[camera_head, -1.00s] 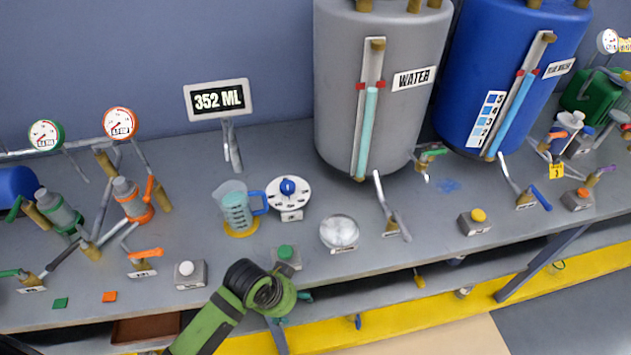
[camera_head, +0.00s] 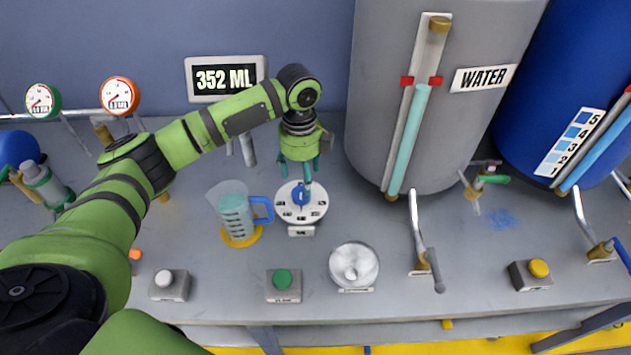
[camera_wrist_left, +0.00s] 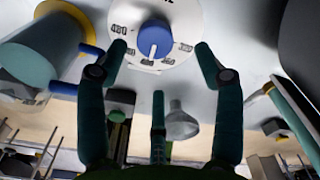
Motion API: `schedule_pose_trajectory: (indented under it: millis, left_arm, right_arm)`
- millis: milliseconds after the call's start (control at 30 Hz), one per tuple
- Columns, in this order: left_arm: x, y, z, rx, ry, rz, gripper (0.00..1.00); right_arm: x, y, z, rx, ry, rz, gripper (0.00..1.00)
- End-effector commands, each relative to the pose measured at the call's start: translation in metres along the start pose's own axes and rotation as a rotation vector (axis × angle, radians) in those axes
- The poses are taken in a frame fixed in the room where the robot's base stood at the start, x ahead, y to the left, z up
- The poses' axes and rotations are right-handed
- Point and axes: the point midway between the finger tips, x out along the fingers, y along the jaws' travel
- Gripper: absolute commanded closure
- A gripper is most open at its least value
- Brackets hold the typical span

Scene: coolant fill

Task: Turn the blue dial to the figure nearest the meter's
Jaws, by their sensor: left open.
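The blue dial (camera_head: 301,195) sits at the centre of a round white plate (camera_head: 318,208) with figures around its rim, too small to read. In the left wrist view the dial (camera_wrist_left: 154,38) shows a white pointer line toward the picture's bottom. My left gripper (camera_head: 300,180) is just above the dial, pointing down. In the wrist view its open teal fingers (camera_wrist_left: 160,55) stand on either side below the dial, apart from it. The meter (camera_head: 225,78) reads 352 ML on a board behind. My right gripper is not in view.
A measuring jug (camera_head: 235,210) with teal liquid stands close left of the dial. The grey WATER tank (camera_head: 400,150) rises at the right.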

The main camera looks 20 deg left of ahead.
Motion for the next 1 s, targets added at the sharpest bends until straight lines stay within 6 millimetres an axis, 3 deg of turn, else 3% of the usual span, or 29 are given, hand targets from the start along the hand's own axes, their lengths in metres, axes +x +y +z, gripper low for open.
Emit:
schedule_pose_trajectory:
  millis: [167, 300, 400, 533, 767, 933, 967, 1000]
  left_arm:
    - [0.003, 0.001, 0.006, 0.012, -0.001, 0.008, 0.32]
    - [0.022, 0.001, 0.006, 0.011, -0.001, 0.010, 0.32]
    - [0.038, 0.001, 0.005, 0.011, -0.001, 0.008, 0.32]
    - [0.055, 0.000, 0.005, 0.011, -0.001, 0.006, 0.32]
    - [0.067, 0.000, 0.006, 0.011, -0.003, 0.003, 0.32]
    - [0.067, 0.000, 0.006, 0.011, -0.002, 0.003, 0.32]
    - [0.067, 0.000, 0.006, 0.011, -0.002, 0.003, 0.40]
    - [0.067, 0.000, 0.005, 0.011, -0.002, 0.003, 0.56]
  right_arm:
    - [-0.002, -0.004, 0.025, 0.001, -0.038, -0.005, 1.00]
    - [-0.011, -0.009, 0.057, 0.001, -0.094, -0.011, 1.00]
    - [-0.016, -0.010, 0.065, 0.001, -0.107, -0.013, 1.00]
    - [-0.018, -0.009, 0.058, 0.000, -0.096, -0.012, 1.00]
    - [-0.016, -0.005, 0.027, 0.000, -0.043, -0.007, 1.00]
    - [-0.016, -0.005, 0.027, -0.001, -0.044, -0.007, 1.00]
    - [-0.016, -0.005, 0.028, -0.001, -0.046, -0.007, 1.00]
    - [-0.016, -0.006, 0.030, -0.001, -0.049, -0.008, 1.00]
